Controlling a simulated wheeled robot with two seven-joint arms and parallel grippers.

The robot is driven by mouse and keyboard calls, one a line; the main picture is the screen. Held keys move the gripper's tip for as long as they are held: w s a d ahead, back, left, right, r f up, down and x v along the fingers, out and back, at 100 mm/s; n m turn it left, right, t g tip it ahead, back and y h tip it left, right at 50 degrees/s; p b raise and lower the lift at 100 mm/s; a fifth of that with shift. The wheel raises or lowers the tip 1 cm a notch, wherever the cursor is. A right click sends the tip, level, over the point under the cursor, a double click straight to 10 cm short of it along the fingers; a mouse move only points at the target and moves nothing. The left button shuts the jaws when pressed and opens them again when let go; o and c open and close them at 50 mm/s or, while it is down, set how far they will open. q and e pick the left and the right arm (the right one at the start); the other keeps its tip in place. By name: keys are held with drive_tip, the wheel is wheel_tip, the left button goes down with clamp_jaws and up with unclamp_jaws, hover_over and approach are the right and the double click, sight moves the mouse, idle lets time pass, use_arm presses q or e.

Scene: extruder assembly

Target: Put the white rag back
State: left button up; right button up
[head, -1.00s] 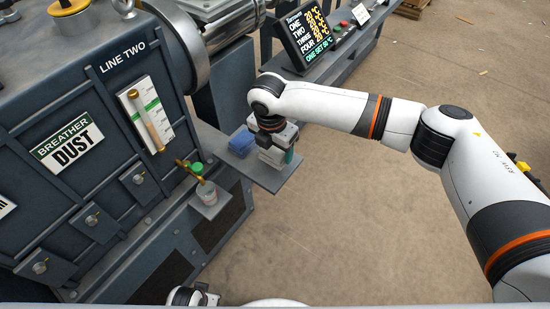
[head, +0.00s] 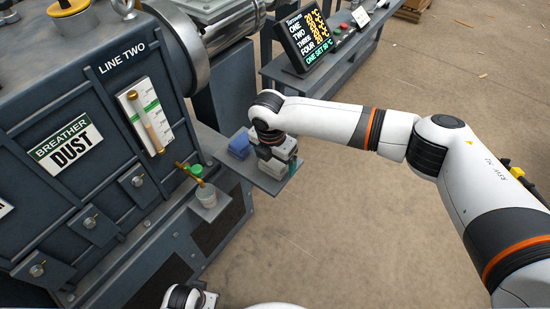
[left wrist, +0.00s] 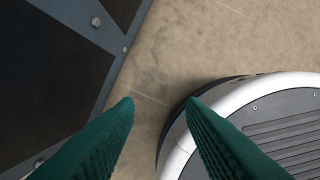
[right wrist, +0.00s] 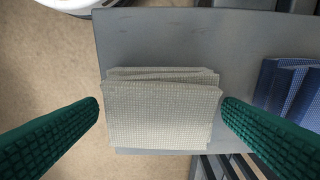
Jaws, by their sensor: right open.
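The white rag (right wrist: 160,112) lies folded on a grey shelf (right wrist: 190,35) in the right wrist view, near the shelf's edge. My right gripper (right wrist: 160,108) is open, with one green finger on each side of the rag and small gaps between fingers and cloth. My left gripper (left wrist: 160,102) is open and empty above the floor in the left wrist view. It also shows at the bottom of the head view (head: 208,300).
A folded blue rag (head: 240,145) lies on the shelf beside the right gripper. A small cup (head: 207,196) stands on a lower bracket of the machine, with a green-capped item (head: 196,170) near it. A display console (head: 305,40) stands behind. Open floor lies at the right.

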sight(272, 164)
use_arm(q)
drive_tip(key=s+f+p, duration=0.2)
drive_tip(key=s+f, duration=0.2)
drive_tip(key=f, duration=0.1)
drive_tip(key=shift+a+f, duration=0.25)
drive_tip(key=shift+a, duration=0.05)
use_arm(e)
wheel_tip(272, 164, up, 12)
drive_tip(key=s, duration=0.1)
drive_tip(key=shift+a, duration=0.4)
use_arm(q)
drive_tip(key=shift+s, duration=0.1)
use_arm(e)
drive_tip(key=shift+f, duration=0.1)
